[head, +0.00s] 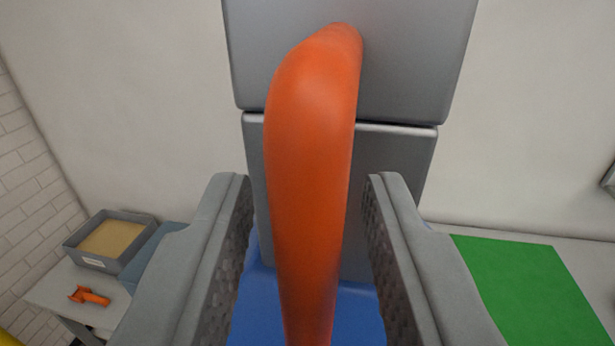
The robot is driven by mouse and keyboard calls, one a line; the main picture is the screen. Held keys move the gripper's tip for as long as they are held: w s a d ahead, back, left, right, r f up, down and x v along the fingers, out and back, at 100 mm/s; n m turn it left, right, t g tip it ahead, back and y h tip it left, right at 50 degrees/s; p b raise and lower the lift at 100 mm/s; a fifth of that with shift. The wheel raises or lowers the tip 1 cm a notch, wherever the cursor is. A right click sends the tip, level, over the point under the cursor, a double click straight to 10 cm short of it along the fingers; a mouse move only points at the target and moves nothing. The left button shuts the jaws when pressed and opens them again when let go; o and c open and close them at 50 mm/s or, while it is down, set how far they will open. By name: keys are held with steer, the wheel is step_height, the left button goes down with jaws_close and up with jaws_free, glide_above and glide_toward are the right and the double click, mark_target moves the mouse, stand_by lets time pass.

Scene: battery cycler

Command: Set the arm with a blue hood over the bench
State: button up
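A thick orange curved bar (312,150) rises through the middle of the view, very close to the camera. My gripper (308,185) has its two grey fingers on either side of the bar, with a gap showing on both sides. The gripper is open, and the bar stands between the fingers. A blue surface (357,312) shows low down behind the bar. I cannot tell whether it is the blue hood or whether the bar belongs to it. No hood is clearly seen. The bar's lower end is out of frame.
Grey stacked cabinets (405,60) stand behind the bar against a white wall. On the left, a grey tray (105,264) with a tan inside and a small orange tool (90,296) rest on a light bench (45,292). A green mat (530,285) lies at right.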

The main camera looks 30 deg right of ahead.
steer(key=shift+w, duration=0.1)
jaws_close()
